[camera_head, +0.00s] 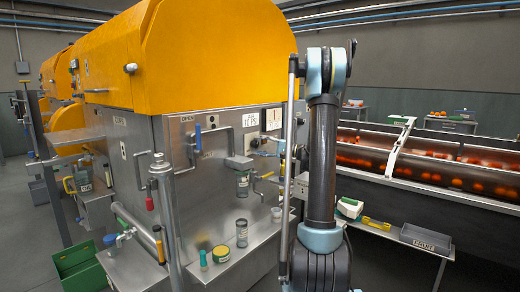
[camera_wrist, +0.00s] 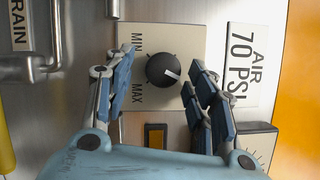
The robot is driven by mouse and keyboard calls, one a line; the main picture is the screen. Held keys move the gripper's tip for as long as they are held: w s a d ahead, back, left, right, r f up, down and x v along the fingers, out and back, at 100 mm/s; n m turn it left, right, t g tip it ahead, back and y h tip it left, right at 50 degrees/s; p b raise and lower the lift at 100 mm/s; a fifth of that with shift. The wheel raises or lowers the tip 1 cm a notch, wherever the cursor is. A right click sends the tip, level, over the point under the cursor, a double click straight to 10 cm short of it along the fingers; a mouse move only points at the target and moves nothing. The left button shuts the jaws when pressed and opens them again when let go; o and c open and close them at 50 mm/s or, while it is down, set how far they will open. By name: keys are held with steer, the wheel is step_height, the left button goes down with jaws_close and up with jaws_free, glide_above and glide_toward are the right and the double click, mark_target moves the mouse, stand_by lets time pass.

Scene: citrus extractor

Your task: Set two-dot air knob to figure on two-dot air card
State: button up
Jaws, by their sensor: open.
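A round black knob (camera_wrist: 161,71) with a white pointer shows in the wrist view on a beige plate (camera_wrist: 150,101) marked MIN and MAX. The pointer aims right and slightly down in that view, toward the white card's side. The white card (camera_wrist: 236,66) reads AIR 70 PSI, with its text turned sideways. I cannot make out any dots on the card or plate. My gripper (camera_wrist: 160,66) is open, with one finger on each side of the knob and visible gaps. In the head view, a white card (camera_head: 251,119) is on the steel panel, and my arm hides the gripper's fingers.
An amber button (camera_wrist: 155,135) in a dark frame sits below the knob in the wrist view. A pipe handle and a DRAIN label (camera_wrist: 18,25) are at the left. Another white card (camera_head: 274,119) and several pipes crowd the panel in the head view.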

steer(key=v, duration=1.2)
steer(key=s+r+m+t+h, duration=0.1)
steer(key=s+m+t+h, duration=0.4)
steer(key=s+m, duration=0.4)
steer(key=shift+m, duration=0.4)
steer(key=x, duration=1.1)
steer(key=r+x, duration=0.1)
steer(key=x, duration=0.5)
steer(key=shift+w, duration=0.6)
steer(key=c, duration=1.1)
